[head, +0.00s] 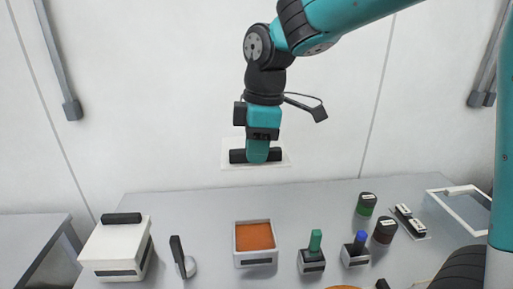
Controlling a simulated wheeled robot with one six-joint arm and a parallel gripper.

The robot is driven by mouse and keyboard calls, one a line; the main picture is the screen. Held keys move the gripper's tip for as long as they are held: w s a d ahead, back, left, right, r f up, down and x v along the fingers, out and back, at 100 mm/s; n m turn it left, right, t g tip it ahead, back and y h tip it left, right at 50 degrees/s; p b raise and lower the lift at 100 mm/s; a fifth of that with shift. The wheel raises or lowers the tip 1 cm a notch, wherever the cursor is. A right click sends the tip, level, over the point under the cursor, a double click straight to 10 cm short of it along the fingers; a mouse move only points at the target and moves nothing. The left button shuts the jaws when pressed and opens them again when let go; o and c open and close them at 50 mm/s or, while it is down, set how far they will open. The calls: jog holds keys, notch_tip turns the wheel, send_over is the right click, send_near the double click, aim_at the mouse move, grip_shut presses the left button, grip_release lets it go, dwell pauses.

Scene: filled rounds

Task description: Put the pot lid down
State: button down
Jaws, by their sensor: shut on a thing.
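My gripper (258,150) points down and is shut on the black bar handle of a flat white lid (280,160). The lid hangs level in the air, seen against the pale wall, above the grey table (210,225). Below it stands an open white square pot (255,260) with an orange filling. The gripper hides the middle of the handle.
A white box with a black-handled top (100,246) stands at the left, beside a black-handled tool (178,255). Right of the pot are blocks with a green peg (315,240) and a blue peg (360,240), two dark jars (366,204) and a white frame (462,212).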

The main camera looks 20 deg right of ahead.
jog(key=shift+f, duration=0.1)
jog(key=d+f+b, duration=0.1)
jog(key=d+f, duration=0.2)
jog(key=d, duration=0.4)
jog(key=s+d+f+b, duration=0.1)
jog(key=d+f, duration=0.3)
jog(key=d, duration=0.3)
jog(key=d+f+b, duration=0.2)
jog(key=d+f, duration=0.1)
jog(key=d, duration=0.3)
jog(key=f, duration=0.5)
jog(key=f+p, duration=0.1)
jog(key=f, duration=0.4)
jog(key=f+p, duration=0.1)
jog(key=f, duration=0.4)
jog(key=shift+s+d+f, duration=0.2)
jog(key=shift+d+f, duration=0.1)
jog(key=shift+f, duration=2.2)
jog(key=shift+f, duration=0.2)
jog(key=c, duration=1)
grip_release()
